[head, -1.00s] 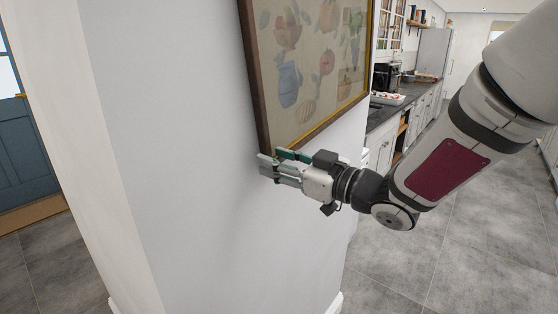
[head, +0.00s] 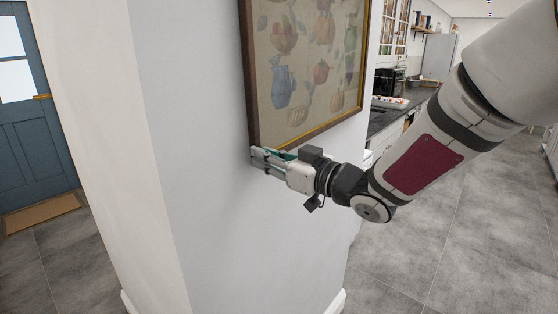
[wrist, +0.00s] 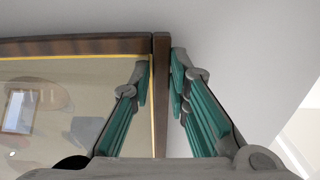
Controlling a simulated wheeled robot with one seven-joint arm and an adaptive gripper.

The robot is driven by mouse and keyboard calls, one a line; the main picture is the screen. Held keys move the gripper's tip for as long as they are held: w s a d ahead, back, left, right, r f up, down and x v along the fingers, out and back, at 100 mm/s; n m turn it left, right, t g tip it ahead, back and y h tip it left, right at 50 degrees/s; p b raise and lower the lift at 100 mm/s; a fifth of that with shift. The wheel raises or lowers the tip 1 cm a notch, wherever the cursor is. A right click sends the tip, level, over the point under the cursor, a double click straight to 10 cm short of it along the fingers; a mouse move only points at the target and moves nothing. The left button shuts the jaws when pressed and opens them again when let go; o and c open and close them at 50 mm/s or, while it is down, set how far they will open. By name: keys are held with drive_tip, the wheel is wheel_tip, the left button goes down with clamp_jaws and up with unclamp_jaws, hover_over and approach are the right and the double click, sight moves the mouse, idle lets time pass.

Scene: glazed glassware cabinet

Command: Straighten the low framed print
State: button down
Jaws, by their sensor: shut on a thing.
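The low framed print (head: 308,72) hangs on the white wall in the head view. It has a dark wood frame with a gold inner edge and shows fruit and a blue jug. My gripper (head: 260,157) is at its lower left corner. In the wrist view, the green-padded fingers of my gripper (wrist: 161,80) lie on either side of a dark frame bar (wrist: 161,110), shut on it near the corner. The print's top is outside the head view. I cannot tell from this angle whether the print hangs exactly level.
The white wall (head: 230,230) is bare below and left of the print. A blue door (head: 35,120) with a brown mat (head: 42,213) stands at the left. A kitchen counter (head: 385,118) runs back on the right. The grey tiled floor (head: 430,260) is clear there.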

drive_tip(key=shift+s+a+r+m+p, duration=0.15)
drive_tip(key=shift+s+a+r+p, duration=0.15)
drive_tip(key=shift+s+a+r, duration=0.25)
drive_tip(key=shift+s+a+r+m+p, duration=0.2)
drive_tip(key=shift+s+a+p, duration=0.15)
drive_tip(key=shift+s, duration=0.35)
drive_tip(key=c, duration=1.5)
unclamp_jaws()
drive_tip(key=shift+f, duration=0.1)
drive_tip(key=v, duration=1.2)
drive_tip(key=shift+w, duration=0.1)
